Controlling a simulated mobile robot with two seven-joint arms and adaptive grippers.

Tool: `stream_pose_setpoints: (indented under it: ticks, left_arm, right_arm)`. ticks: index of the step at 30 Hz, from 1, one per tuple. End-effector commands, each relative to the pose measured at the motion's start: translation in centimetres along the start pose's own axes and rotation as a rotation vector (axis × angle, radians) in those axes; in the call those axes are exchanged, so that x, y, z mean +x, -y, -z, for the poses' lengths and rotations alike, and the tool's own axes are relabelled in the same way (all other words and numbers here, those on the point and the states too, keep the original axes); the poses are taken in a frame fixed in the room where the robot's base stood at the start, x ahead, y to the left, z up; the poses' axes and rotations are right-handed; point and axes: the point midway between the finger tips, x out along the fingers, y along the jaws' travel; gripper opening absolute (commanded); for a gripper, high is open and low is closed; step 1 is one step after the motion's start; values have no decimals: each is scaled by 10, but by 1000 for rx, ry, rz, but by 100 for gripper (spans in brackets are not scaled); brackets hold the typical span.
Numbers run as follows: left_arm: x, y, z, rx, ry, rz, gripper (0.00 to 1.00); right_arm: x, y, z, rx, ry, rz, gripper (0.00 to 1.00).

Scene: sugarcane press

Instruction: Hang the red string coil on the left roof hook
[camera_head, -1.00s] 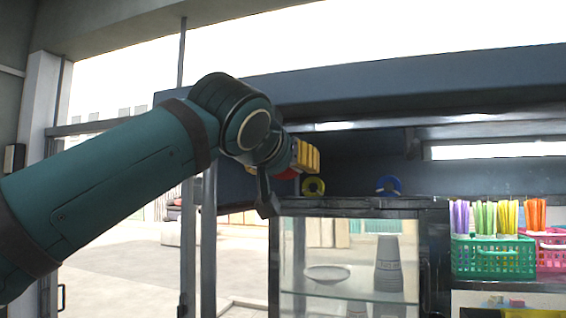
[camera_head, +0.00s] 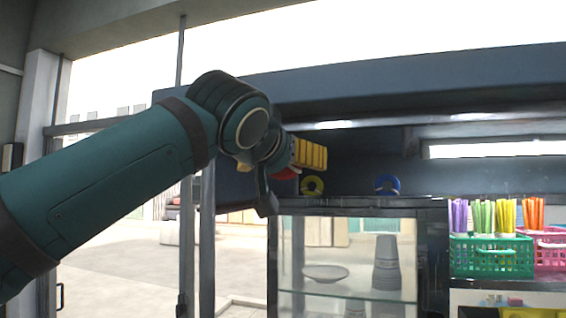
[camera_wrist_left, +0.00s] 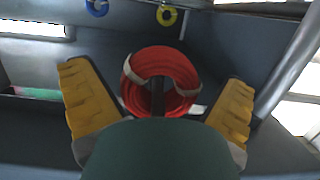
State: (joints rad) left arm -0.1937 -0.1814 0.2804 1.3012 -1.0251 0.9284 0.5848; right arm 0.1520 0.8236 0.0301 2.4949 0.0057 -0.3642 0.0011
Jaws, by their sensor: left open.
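The red string coil (camera_wrist_left: 182,68), tied with pale bands, shows between the two yellow fingers of my left gripper (camera_wrist_left: 155,80) in the left wrist view. The fingers are spread wide, with visible gaps on both sides of the coil. A dark upright bar shows in the coil's centre; I cannot tell whether it is a hook. In the head view, my left gripper (camera_head: 300,160) is up under the stall roof, and only a small piece of the red coil (camera_head: 287,174) shows below its yellow finger. The right gripper is not in view.
A yellow coil (camera_head: 312,186) and a blue coil (camera_head: 386,185) are farther right, above the glass cabinet (camera_head: 345,260). A green basket (camera_head: 490,256) and a pink basket (camera_head: 551,250) of coloured sticks stand at the right.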

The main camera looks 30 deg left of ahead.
Motion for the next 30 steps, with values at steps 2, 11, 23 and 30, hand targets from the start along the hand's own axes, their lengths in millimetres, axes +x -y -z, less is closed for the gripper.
stream_pose_setpoints:
  ticks: [2,11,23,30]
  left_arm:
    - [-5,0,0,0,-2,-1,100]
    - [-59,1,1,-1,-4,0,100]
    - [-116,0,0,-1,-1,0,100]
    - [-120,0,0,0,0,0,100]
  right_arm:
    - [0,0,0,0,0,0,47]
    - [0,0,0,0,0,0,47]
    - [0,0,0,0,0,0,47]
    - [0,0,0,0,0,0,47]
